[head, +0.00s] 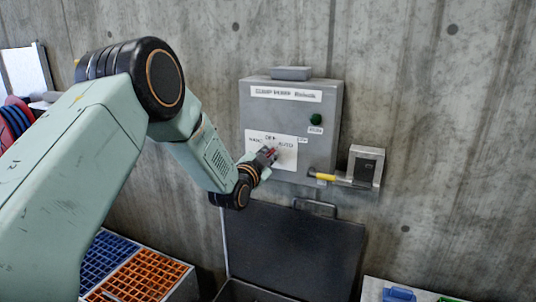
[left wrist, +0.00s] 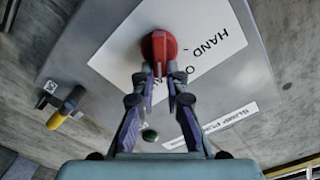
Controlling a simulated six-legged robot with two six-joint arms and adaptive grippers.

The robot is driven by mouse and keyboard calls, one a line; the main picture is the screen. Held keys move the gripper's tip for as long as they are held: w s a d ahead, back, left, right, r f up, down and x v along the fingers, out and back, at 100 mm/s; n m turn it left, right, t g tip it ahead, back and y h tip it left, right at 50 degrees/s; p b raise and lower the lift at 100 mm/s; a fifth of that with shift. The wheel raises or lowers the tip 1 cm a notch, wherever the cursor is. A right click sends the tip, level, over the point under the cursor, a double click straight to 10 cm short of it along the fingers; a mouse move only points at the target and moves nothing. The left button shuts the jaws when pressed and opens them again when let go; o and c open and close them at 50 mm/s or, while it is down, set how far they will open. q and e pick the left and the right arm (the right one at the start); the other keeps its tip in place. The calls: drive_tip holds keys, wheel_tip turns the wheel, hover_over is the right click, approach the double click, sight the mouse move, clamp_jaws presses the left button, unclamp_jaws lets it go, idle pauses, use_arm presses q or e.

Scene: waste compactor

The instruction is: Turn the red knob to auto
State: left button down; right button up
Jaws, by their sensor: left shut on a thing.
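The red knob (left wrist: 159,46) sits on a white label plate (head: 285,161) on the front of a grey control box (head: 292,110) on the wall. The plate carries the words HAND, OFF and AUTO. In the left wrist view my left gripper (left wrist: 159,72) has its fingertips closed on the knob's near part. In the head view the left gripper (head: 266,156) is at the plate and hides most of the knob. I cannot tell which word the knob points to. My right gripper is in neither view.
A green button (head: 316,119) is on the box's upper right. A yellow-handled lever (head: 323,177) and a small grey box (head: 366,168) stick out at the right. Below is an open dark lid (head: 295,245). Blue and orange crates (head: 140,275) stand at lower left.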

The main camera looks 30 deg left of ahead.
use_arm(q)
drive_tip(key=shift+f+m, duration=0.1)
drive_tip(key=shift+m, duration=0.5)
drive_tip(key=c, duration=1.5)
unclamp_jaws()
drive_tip(key=shift+o, duration=0.6)
drive_tip(key=shift+w, duration=0.1)
drive_tip(key=shift+f, duration=0.1)
drive_tip(key=s, duration=1.2)
drive_tip(key=shift+d, duration=0.3)
